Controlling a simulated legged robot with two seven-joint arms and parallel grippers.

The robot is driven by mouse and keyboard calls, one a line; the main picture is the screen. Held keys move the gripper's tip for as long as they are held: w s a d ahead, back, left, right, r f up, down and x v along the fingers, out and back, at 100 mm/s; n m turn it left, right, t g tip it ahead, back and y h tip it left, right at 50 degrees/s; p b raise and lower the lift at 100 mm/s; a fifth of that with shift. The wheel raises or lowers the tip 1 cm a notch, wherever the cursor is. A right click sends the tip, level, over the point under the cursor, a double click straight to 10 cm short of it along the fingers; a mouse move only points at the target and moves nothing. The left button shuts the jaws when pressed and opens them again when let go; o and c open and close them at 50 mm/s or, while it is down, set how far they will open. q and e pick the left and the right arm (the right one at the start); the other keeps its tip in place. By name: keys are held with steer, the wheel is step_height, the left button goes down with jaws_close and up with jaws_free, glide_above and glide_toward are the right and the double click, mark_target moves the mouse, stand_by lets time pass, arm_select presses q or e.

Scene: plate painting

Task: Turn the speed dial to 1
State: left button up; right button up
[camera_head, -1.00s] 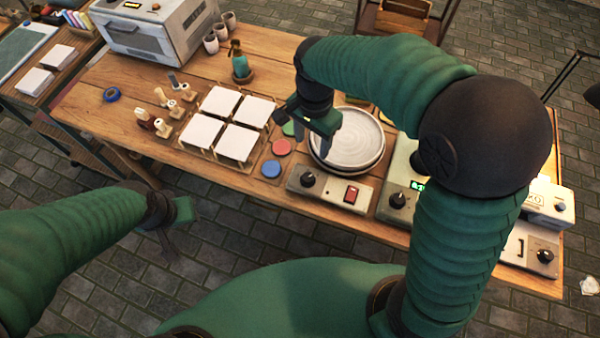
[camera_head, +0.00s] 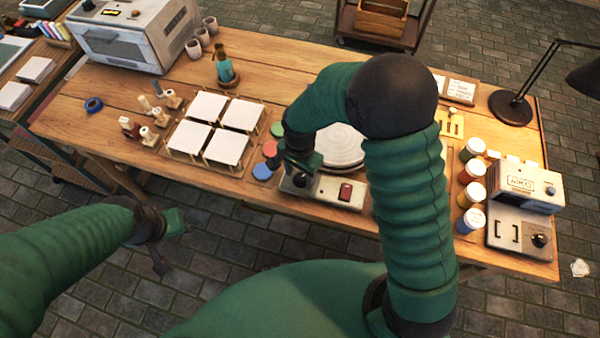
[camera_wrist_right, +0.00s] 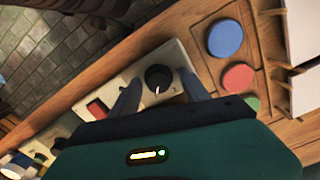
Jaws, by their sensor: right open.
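The black speed dial (camera_wrist_right: 158,78) sits on a pale control box (camera_wrist_right: 178,57) beside a red switch (camera_wrist_right: 97,108). A white pointer mark shows on the dial, but its numbers cannot be read. My right gripper (camera_wrist_right: 159,84) is open, with one finger on each side of the dial; contact cannot be told. In the head view the right gripper (camera_head: 299,178) is over the left end of the control box (camera_head: 325,196) and mostly hides the dial. My left gripper (camera_head: 165,232) hangs off the table's front edge, with its jaws unclear.
A stack of pale plates (camera_head: 345,148) stands behind the box, partly hidden by my right arm. Coloured discs (camera_head: 262,171) and white tiles (camera_head: 225,147) lie to the left. Paint jars (camera_head: 470,195) and another device (camera_head: 520,220) stand to the right.

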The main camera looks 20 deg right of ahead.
steer(key=shift+a, duration=0.1)
steer(key=shift+c, duration=1.5)
steer(key=shift+d, duration=0.35)
jaws_close()
steer(key=shift+a, duration=0.1)
